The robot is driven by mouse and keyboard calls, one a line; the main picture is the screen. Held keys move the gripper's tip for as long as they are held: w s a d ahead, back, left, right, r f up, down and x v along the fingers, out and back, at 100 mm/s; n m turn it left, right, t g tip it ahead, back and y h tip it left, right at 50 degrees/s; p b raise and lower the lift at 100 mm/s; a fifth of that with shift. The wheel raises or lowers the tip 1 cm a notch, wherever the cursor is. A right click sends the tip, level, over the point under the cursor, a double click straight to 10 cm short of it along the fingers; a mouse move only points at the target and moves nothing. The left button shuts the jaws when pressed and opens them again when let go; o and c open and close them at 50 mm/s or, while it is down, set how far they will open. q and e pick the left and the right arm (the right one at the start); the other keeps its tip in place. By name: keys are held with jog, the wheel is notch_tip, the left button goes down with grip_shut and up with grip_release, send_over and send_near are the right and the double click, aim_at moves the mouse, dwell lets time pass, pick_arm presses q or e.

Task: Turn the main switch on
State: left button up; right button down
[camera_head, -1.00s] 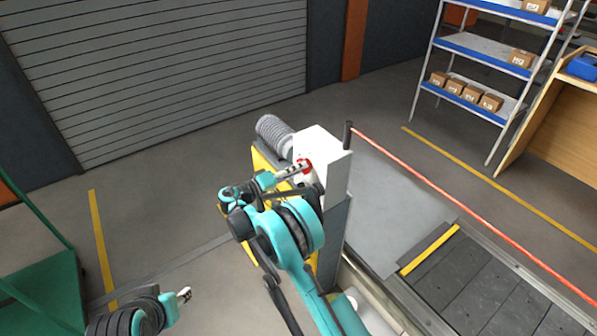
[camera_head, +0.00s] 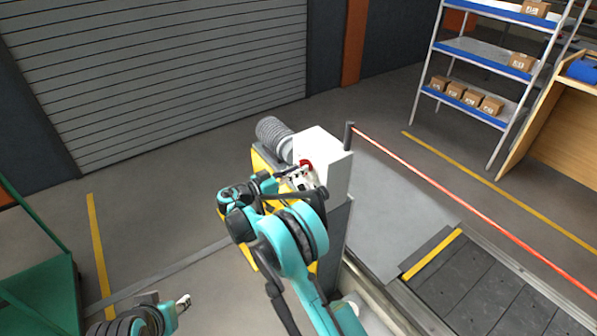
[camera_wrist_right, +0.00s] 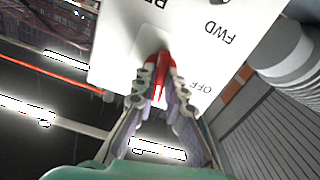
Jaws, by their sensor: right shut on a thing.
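The main switch has a red handle (camera_wrist_right: 162,72) on the white face of a control box (camera_head: 323,151); its red part also shows in the head view (camera_head: 306,164). My right gripper (camera_wrist_right: 160,82) is shut on the red handle, with one finger on each side of it. The face carries the labels "FWD" and "OFF" and a partly cut-off "RE", seen upside down in the right wrist view. The handle's pointing direction is partly hidden by the fingers. My left gripper (camera_head: 184,301) is low at the left, away from the box; its opening is too small to judge.
A grey ribbed cylinder (camera_head: 273,137) sits beside the box. A red bar (camera_head: 440,191) runs right from a dark post (camera_head: 348,135). The conveyor (camera_head: 478,286) lies at lower right. Shelves (camera_head: 482,55) with cartons stand behind. Floor left of the box is clear.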

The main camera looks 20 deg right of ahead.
jog(key=shift+m, duration=1.1)
jog(key=c, duration=1.6)
grip_release()
jog(key=shift+a, duration=0.15)
jog(key=v, duration=1.1)
jog(key=shift+s+a, duration=0.15)
jog(key=shift+a, duration=0.25)
